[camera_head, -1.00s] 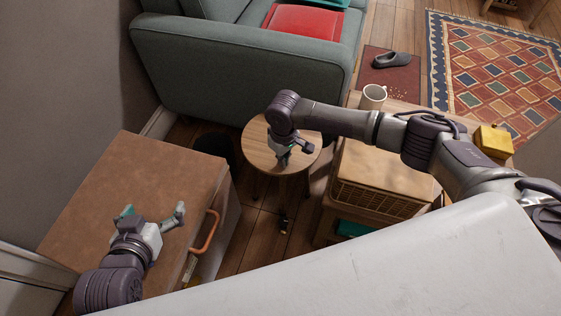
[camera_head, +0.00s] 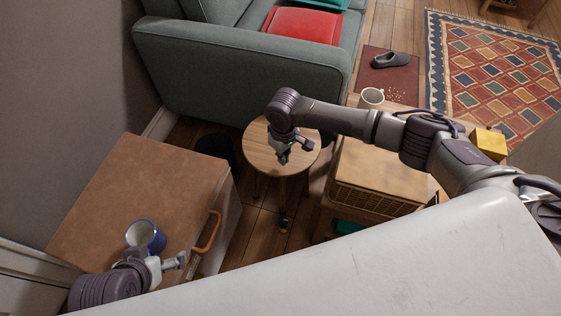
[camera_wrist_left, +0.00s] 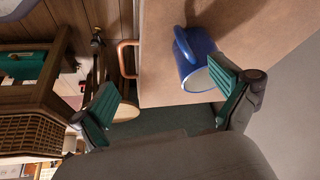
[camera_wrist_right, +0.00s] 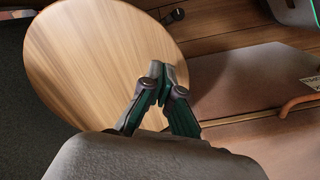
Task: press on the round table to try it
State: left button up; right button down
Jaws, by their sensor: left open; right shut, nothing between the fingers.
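The round wooden table (camera_head: 262,150) stands between the sofa and the brown cabinet. Its pale top fills the upper left of the right wrist view (camera_wrist_right: 95,65). My right gripper (camera_head: 285,157) points down over the tabletop, its fingers together and empty. In the right wrist view its tips (camera_wrist_right: 165,76) overlap the tabletop near its edge; whether they touch the wood I cannot tell. My left gripper (camera_head: 172,263) is open and empty over the cabinet, close to a blue mug (camera_head: 152,237). In the left wrist view the mug (camera_wrist_left: 192,50) is beside one open finger.
The brown cabinet (camera_head: 130,185) with an orange handle is at the left. The grey-green sofa (camera_head: 235,75) stands behind the table. A wooden box with a woven front (camera_head: 385,178) is close to the table's right. A white mug (camera_head: 372,96) and a yellow block (camera_head: 489,143) are farther right.

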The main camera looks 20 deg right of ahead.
aim_at(173, 272)
jog(key=shift+r+p, duration=0.65)
jog(key=shift+r, duration=0.05)
pick_arm(q)
jog(key=f, duration=0.2)
jog(key=s+f+g+p, duration=0.1)
jog(key=f, duration=0.1)
jog(key=f+g+p, duration=0.1)
jog(key=f, duration=0.1)
jog(key=shift+s+a+f, duration=0.25)
jog(key=shift+s+f, duration=0.05)
pick_arm(e)
notch_tip(173, 272, up, 2)
pick_arm(q)
jog(key=shift+f, duration=0.5)
